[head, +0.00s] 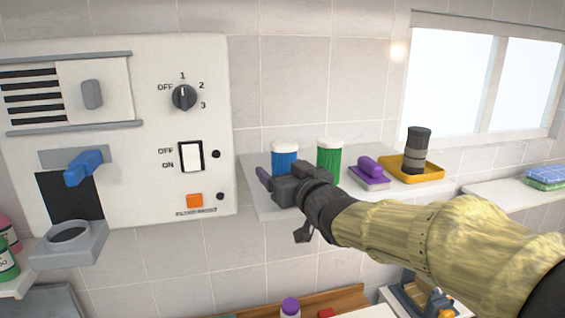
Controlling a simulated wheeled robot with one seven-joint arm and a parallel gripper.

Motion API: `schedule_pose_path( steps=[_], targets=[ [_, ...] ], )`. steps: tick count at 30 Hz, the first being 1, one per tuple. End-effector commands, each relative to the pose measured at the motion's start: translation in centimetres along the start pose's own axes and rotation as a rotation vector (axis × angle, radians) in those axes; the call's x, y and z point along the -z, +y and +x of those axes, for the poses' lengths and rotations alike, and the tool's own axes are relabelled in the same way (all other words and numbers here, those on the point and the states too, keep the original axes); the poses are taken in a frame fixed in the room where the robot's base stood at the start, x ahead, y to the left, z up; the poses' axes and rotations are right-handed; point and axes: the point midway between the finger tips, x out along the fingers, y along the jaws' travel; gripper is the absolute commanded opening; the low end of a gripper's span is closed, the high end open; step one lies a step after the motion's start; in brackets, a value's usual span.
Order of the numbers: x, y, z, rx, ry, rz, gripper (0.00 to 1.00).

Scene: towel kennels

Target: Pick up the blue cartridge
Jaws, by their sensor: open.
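The blue cartridge (285,158) stands upright on a wall shelf (252,187), with a white ribbed cap and a blue body. My gripper (263,178) is in front of the shelf, at the cartridge's lower left, and hides its lower part. The jaws are open. I cannot tell from this view whether they touch the cartridge or how far in front of it they are.
A green cartridge (329,160) with a white cap stands close to the right. Further right are a purple block (369,175) and a yellow tray (432,171) holding a dark cylinder (416,150). A white wall panel (135,200) with switches is on the left.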

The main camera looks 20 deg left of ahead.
Motion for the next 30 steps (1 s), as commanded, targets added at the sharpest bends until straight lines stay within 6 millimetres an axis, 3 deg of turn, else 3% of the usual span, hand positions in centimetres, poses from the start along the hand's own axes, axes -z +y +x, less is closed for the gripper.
schedule_pose_path(
  steps=[16, 24, 30],
  targets=[
    [-0.03, 0.03, 0.06, -0.001, 0.0, -0.001, 0.75],
    [-0.03, 0.02, 0.06, -0.001, 0.0, -0.001, 0.25],
    [0.02, 0.02, 0.05, 0.0, 0.001, -0.001, 0.25]
  ],
)
